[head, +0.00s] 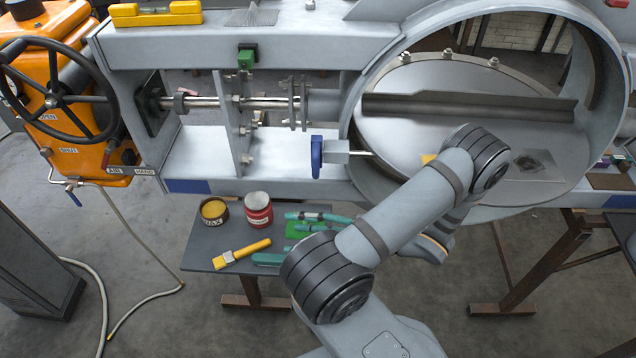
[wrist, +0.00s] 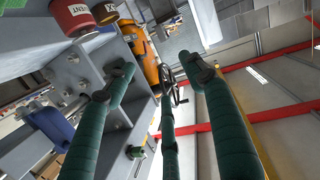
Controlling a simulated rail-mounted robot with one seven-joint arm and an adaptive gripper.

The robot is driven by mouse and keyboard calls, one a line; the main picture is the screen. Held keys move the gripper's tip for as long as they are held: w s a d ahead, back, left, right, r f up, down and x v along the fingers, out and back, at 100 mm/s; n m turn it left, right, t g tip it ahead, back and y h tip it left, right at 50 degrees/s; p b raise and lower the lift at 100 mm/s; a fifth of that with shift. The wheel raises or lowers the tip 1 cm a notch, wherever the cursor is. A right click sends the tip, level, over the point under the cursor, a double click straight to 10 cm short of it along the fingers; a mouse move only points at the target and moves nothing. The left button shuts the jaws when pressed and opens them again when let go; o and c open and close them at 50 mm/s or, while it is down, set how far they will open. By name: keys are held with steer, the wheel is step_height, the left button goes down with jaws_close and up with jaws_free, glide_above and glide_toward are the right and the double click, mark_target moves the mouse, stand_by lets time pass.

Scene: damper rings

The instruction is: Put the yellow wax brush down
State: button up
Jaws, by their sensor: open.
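The yellow wax brush (head: 244,252) lies on the dark side table (head: 205,240) in the head view, handle up to the right and bristles to the left. I cannot pick it out in the wrist view. My gripper (head: 270,237) has green-wrapped fingers that reach in over the table from the right. They are spread apart just right of the brush, with the rest of the hand hidden behind my arm. In the wrist view my gripper (wrist: 155,65) shows its fingers wide apart with nothing held between them.
A wax tin (head: 213,211) and a red tin (head: 258,209) stand behind the brush. A green patch (head: 300,229) lies at the table's right. The grey duct frame (head: 200,185) with a blue knob (head: 317,157) rises behind the table. An orange actuator with a black handwheel (head: 53,100) stands at left.

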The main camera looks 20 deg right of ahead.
steer(key=w+d+r+m+t+h, duration=0.4)
steer(key=d+r+m+t+h, duration=0.2)
steer(key=r+m+h, duration=0.2)
steer(key=shift+d+r+h, duration=0.35)
steer(key=shift+d+h, duration=0.05)
steer(key=shift+h, duration=0.2)
steer(key=shift+w, duration=0.1)
stand_by(0.5)
steer(key=s+a+f+n+g+y, duration=0.4)
steer(key=a+f+n+g+y, duration=0.2)
steer(key=f+n+y, duration=0.1)
steer(key=shift+a+f+n+y, duration=0.4)
steer(key=shift+f+y, duration=0.4)
steer(key=shift+y, duration=0.3)
steer(key=shift+s+f, duration=0.1)
steer(key=shift+s, duration=0.1)
steer(key=shift+w, duration=0.15)
